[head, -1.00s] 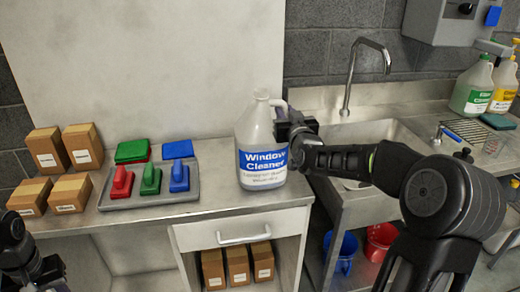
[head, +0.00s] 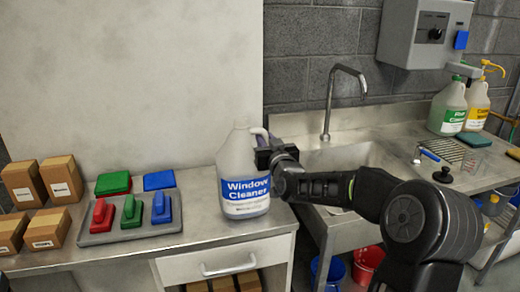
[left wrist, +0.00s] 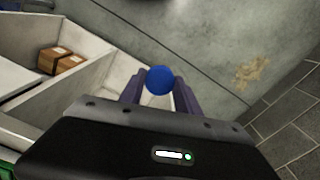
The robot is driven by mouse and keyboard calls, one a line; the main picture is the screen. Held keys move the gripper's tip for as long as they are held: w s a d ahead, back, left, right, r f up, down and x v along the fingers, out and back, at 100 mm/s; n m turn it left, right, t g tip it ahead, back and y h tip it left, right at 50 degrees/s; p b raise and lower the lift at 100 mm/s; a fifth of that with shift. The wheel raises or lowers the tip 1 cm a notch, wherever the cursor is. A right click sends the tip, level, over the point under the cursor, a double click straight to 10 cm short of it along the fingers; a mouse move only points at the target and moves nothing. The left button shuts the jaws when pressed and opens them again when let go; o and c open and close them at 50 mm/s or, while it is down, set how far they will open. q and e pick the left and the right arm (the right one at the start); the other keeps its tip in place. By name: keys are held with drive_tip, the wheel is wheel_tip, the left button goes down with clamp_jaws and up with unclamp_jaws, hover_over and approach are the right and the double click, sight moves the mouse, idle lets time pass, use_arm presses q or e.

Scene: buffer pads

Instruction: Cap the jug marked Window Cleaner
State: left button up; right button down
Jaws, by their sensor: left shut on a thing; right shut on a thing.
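The white jug (head: 236,160) marked Window Cleaner stands upright on the metal counter, right of the grey tray. Its top (head: 241,124) shows pale, with no coloured cap visible on it. My right gripper (head: 264,152) reaches in from the right and is shut on the jug's handle; its fingers are partly hidden. My left gripper (left wrist: 159,86) shows only in the left wrist view, shut on a small round blue cap (left wrist: 159,80). It is out of the head view, and the left wrist view shows no jug near it.
The tray (head: 95,238) holds red, green and blue scrubbers, with green and blue pads behind. Cardboard boxes (head: 62,180) stand at left. A sink (head: 350,160) and more jugs (head: 448,108) are at right. The left wrist view shows a box (left wrist: 62,60) in a pale compartment.

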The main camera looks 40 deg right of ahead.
drive_tip(key=shift+r, duration=0.4)
drive_tip(key=shift+r, duration=4.8)
